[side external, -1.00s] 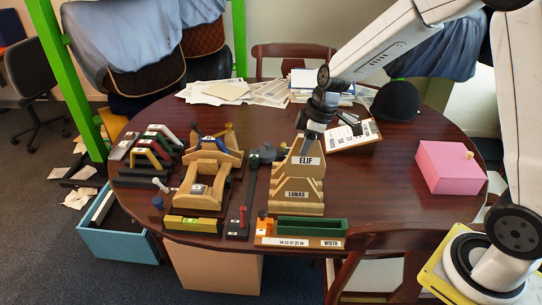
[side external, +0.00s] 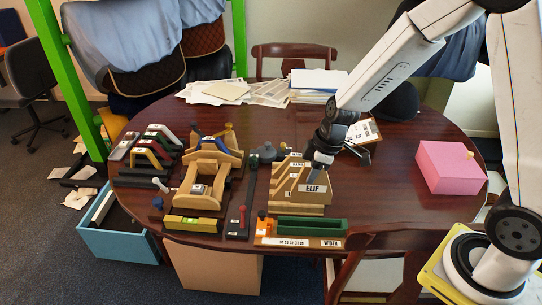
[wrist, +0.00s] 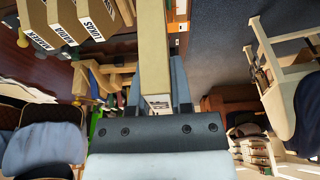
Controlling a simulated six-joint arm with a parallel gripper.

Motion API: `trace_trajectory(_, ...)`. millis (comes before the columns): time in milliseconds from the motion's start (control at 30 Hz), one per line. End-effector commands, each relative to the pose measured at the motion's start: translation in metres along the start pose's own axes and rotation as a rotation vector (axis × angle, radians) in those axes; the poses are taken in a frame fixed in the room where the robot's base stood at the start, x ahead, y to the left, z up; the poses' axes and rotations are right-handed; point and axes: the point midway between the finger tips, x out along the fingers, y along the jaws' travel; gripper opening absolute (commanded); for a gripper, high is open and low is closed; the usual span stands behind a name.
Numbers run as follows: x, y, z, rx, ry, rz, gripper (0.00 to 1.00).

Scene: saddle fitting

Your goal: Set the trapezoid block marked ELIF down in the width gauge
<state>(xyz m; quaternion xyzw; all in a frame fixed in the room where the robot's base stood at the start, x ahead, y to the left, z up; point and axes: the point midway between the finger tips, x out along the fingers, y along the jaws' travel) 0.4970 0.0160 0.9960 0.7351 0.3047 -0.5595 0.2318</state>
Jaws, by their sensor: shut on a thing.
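My gripper (side external: 316,172) is shut on the tan block marked ELIF (side external: 312,189), its label facing the side camera. It holds the block in front of the right part of the stepped wooden blocks, behind the width gauge. In the wrist view the held block (wrist: 154,45) runs up from between the fingers (wrist: 156,92); its ELIF label is not readable there. The width gauge (side external: 297,242) lies at the table's front edge, with a green block or wall (side external: 312,225), an orange piece at its left end, a number strip and a WIDTH label. The held block appears apart from the gauge.
Other labelled tan blocks (side external: 281,187) stand behind and left of the held block; one reads LUKAS in the wrist view (wrist: 92,27). A dark slotted bar (side external: 246,200) and a wooden fixture (side external: 207,170) stand left. A pink box (side external: 450,167) stands right, with clear tabletop before it.

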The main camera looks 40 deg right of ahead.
Motion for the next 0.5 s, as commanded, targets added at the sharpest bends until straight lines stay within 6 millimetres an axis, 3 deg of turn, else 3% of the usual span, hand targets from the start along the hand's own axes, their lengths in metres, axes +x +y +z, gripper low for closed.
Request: trace_trajectory(500,0.0081,0.0001,0.0022,0.000,0.000,0.000,0.00)
